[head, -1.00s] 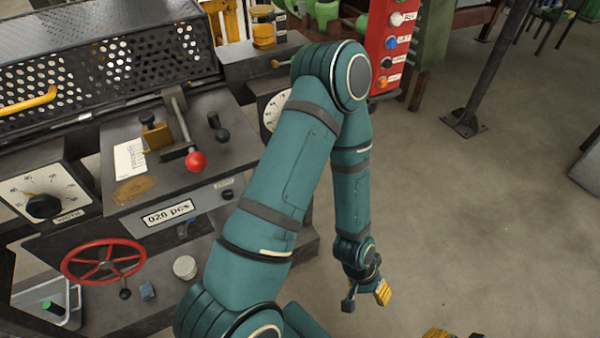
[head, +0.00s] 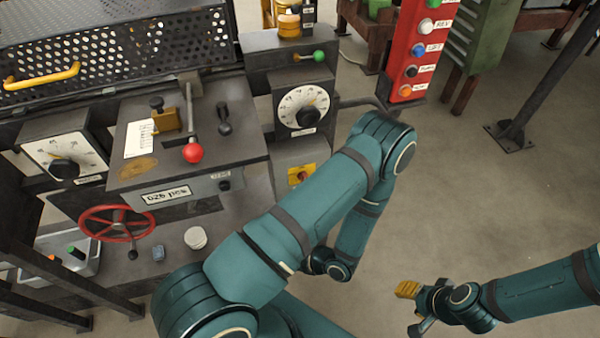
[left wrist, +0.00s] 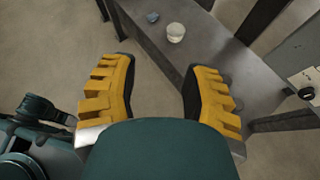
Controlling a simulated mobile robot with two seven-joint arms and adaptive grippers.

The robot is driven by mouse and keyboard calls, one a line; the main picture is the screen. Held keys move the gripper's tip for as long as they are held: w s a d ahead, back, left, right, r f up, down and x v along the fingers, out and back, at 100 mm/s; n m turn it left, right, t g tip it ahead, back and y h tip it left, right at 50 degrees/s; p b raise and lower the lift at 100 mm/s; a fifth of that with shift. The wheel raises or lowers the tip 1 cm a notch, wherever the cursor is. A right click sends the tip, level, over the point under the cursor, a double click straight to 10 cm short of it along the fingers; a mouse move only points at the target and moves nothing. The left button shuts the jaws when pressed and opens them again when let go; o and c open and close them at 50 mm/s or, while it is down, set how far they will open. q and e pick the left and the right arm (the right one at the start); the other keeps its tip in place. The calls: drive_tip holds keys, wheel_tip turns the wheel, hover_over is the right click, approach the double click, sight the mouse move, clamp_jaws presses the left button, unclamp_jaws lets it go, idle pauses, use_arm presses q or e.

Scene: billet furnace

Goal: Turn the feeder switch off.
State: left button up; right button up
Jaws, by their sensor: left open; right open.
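A yellow plate with a red knob (head: 301,175) is on the machine front below the round dial in the head view. It looks like a rotary switch. No label naming the feeder is readable, and my left arm partly borders it. My left gripper (left wrist: 158,62) is open and empty in the left wrist view, with floor and a low grey bench beyond its fingers. In the head view it is hidden behind my left arm. My right gripper (head: 412,310) is open and empty over the floor at the lower right, apart from the machine.
A white dial (head: 303,106), a green-knobbed lever (head: 318,56), a red-knobbed lever (head: 193,153) and a red handwheel (head: 116,222) stick out from the machine. A red button post (head: 411,50) stands behind. The floor at right is mostly clear.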

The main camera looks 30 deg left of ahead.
use_arm(q)
drive_tip(key=w+d+r+m+t+y+p, duration=0.1)
drive_tip(key=w+d+r+m+t, duration=0.1)
drive_tip(key=w+m+t, duration=0.45)
drive_tip(key=w+d+r+m+t, duration=0.1)
drive_tip(key=w+r+m+t, duration=0.15)
drive_tip(key=w+t, duration=0.6)
drive_tip(key=shift+g+y, duration=0.3)
drive_tip(key=x, duration=0.8)
drive_tip(key=b+x, duration=0.1)
drive_tip(key=x, duration=0.4)
drive_tip(key=shift+w+f, duration=0.15)
drive_tip(key=shift+f, duration=0.1)
drive_tip(key=shift+o, duration=0.3)
clamp_jaws()
